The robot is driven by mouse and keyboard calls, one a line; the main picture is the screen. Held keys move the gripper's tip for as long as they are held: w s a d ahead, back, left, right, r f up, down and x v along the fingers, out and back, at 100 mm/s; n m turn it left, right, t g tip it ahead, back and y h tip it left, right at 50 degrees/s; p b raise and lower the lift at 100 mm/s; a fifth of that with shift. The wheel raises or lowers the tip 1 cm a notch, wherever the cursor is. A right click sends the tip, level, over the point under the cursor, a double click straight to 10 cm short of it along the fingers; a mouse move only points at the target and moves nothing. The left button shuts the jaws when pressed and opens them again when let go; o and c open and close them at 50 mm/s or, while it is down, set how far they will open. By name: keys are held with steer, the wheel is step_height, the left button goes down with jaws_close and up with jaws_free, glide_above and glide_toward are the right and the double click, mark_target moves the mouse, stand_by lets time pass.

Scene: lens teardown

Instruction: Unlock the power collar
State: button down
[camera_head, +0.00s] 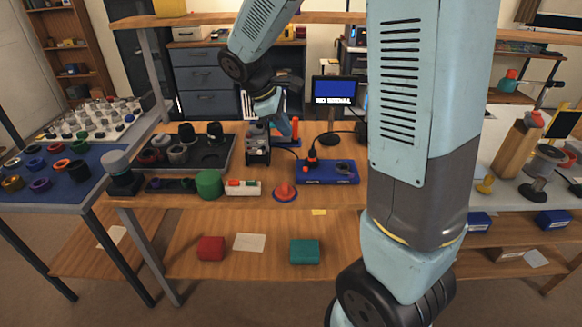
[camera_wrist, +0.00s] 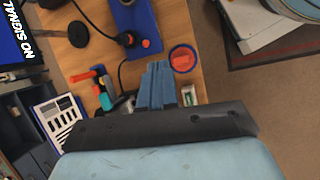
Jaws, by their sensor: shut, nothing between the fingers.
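A blue base plate (camera_head: 340,173) lies on the workbench. A black upright plug with an orange-red ring (camera_head: 312,158) stands at its left end; this looks like the power collar, but its lock state is too small to tell. In the wrist view the black plug with its orange ring (camera_wrist: 126,40) shows beside the blue plate (camera_wrist: 135,14), with a cable running from it. My gripper (camera_head: 287,131) is left of the plug in the head view, above the bench. In the wrist view my gripper (camera_wrist: 157,70) has its blue fingers together, empty, and apart from the plug.
A red knob on a blue disc (camera_head: 284,191) sits near the bench's front edge, with a white-and-red box (camera_head: 243,188) and green cylinder (camera_head: 209,184) to its left. A grey device (camera_head: 257,146) stands behind. A monitor (camera_head: 334,91) stands at the back.

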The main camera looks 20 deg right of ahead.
mark_target(309, 164)
steer(key=w+a+f+n+h, duration=0.2)
steer(key=w+a+f+n, duration=0.3)
steer(key=f, duration=0.5)
steer(key=shift+w+f+n+h, duration=0.2)
steer(key=shift+w+n+h, duration=0.15)
steer(key=shift+w, duration=0.35)
steer(key=x, duration=0.9)
steer(key=shift+d+f, duration=0.2)
steer(key=shift+f, duration=0.1)
steer(key=shift+d+f, duration=0.15)
steer(key=shift+d, duration=0.4)
steer(key=shift+d+f, duration=0.15)
steer(key=shift+d, duration=0.45)
steer(key=shift+d+f, duration=0.15)
steer(key=shift+d, duration=0.75)
